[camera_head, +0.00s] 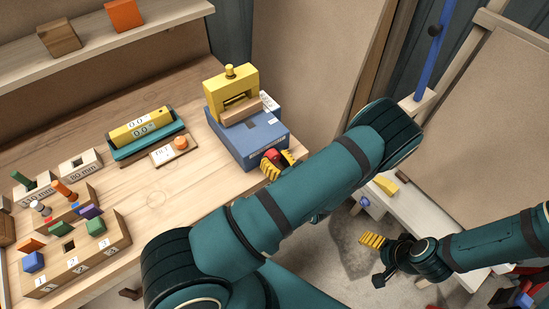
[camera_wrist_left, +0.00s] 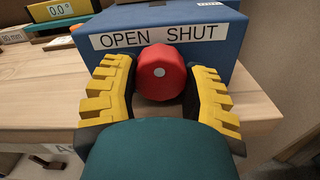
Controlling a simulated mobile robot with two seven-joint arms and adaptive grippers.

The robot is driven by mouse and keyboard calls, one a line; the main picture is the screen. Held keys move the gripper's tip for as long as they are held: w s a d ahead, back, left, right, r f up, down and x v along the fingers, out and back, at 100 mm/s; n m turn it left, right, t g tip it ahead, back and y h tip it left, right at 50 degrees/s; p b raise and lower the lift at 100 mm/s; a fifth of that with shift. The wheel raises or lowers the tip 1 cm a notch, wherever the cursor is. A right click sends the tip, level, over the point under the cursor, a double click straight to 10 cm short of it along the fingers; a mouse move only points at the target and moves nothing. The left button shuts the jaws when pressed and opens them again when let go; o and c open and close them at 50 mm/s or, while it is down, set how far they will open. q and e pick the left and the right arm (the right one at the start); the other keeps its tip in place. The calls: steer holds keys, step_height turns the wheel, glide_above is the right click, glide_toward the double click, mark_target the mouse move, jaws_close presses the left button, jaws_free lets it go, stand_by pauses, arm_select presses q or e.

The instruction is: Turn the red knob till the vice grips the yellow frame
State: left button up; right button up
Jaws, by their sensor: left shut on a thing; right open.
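The blue vice (camera_head: 262,146) stands near the right edge of the wooden bench. The yellow frame (camera_head: 211,88) sits upright on top of it, with a pale wooden block beside its lower right side. Whether the vice touches the frame on both sides cannot be told. The red knob (camera_wrist_left: 162,73) is on the vice's front face, under a label (camera_wrist_left: 155,37) reading OPEN and SHUT. My left gripper (camera_head: 279,164) is shut on the red knob, with one yellow-padded finger on each side in the left wrist view. My right gripper (camera_head: 376,261) is open and empty, low at the right.
A yellow level in a teal tray (camera_head: 150,147) and a small board with an orange knob (camera_head: 174,151) lie left of the vice. Wooden blocks with coloured pegs (camera_head: 75,262) stand at the bench's left. A shelf (camera_head: 160,14) runs behind.

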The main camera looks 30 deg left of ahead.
arm_select(q)
steer(key=shift+m+p, duration=0.3)
steer(key=shift+m, duration=1.4)
steer(key=o, duration=1.2)
